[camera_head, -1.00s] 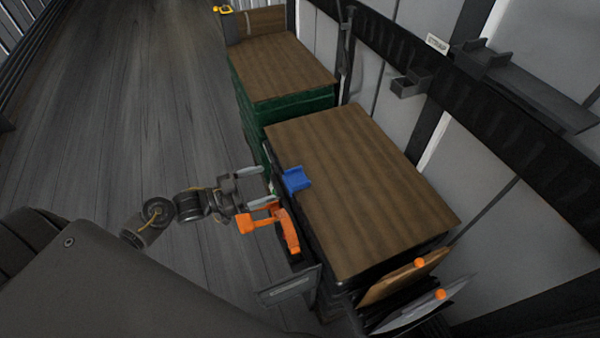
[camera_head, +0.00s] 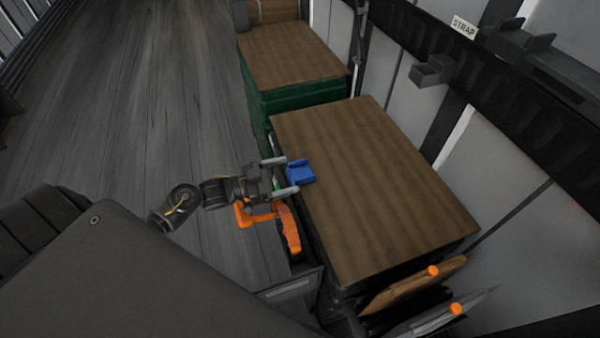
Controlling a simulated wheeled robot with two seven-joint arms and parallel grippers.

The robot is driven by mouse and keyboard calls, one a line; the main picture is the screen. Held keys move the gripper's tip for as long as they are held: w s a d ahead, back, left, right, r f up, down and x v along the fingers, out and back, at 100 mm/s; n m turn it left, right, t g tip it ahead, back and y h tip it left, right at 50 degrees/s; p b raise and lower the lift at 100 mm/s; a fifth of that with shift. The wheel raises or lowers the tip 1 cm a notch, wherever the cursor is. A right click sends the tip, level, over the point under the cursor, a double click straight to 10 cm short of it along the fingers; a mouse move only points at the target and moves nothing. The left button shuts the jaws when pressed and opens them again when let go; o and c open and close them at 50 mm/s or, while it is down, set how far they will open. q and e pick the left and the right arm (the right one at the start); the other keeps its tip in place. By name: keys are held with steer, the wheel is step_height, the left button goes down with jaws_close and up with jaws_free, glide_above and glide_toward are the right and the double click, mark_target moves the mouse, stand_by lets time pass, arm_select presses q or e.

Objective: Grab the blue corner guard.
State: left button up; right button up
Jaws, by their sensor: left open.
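The blue corner guard (camera_head: 301,172) sits on the left edge of the nearer wood-topped stack (camera_head: 375,185). My left gripper (camera_head: 282,176) comes in from the left with its two light fingertips apart. One fingertip is at the far side of the guard and the other at its near side, close to its left part. I cannot tell whether the fingers touch it. My right gripper is not in view.
An orange tool (camera_head: 288,230) hangs just below my left gripper at the stack's side. A green-sided stack (camera_head: 300,97) stands behind. The floor (camera_head: 130,110) on the left is clear.

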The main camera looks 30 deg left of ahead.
mark_target(306, 172)
arm_select(q)
steer(key=x, duration=0.6)
steer(key=shift+w+d, duration=0.25)
steer(key=shift+d, duration=0.1)
steer(key=shift+c, duration=0.4)
steer(key=c, duration=1)
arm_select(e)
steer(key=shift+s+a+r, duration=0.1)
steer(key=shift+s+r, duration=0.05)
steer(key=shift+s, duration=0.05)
